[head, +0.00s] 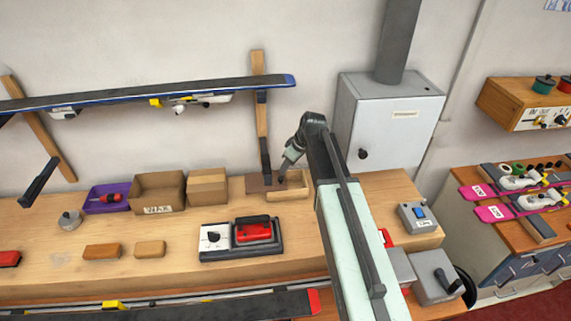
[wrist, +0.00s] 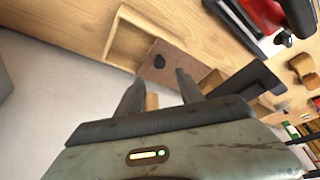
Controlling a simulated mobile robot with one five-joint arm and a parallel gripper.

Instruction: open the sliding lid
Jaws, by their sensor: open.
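The sliding lid is a brown panel (wrist: 178,70) with a black knob (wrist: 159,60), seen in the wrist view. It sits at one end of a light wooden box (wrist: 112,37), whose interior shows uncovered beside it. In the head view the lid (head: 257,185) sticks out to the left of the box (head: 291,194), near the back of the bench. My gripper (wrist: 158,88) is open and empty, with its two fingers apart on the near side of the knob. In the head view my gripper (head: 282,176) is over the box and partly hides the knob area. Contact with the knob cannot be told.
A wooden post (head: 260,100) rises behind the lid. Cardboard boxes (head: 207,186) stand left of it. A red-handled device (head: 254,230) lies in front. A grey cabinet (head: 385,125) is on the wall to the right. Bare bench lies between the cardboard boxes and the device.

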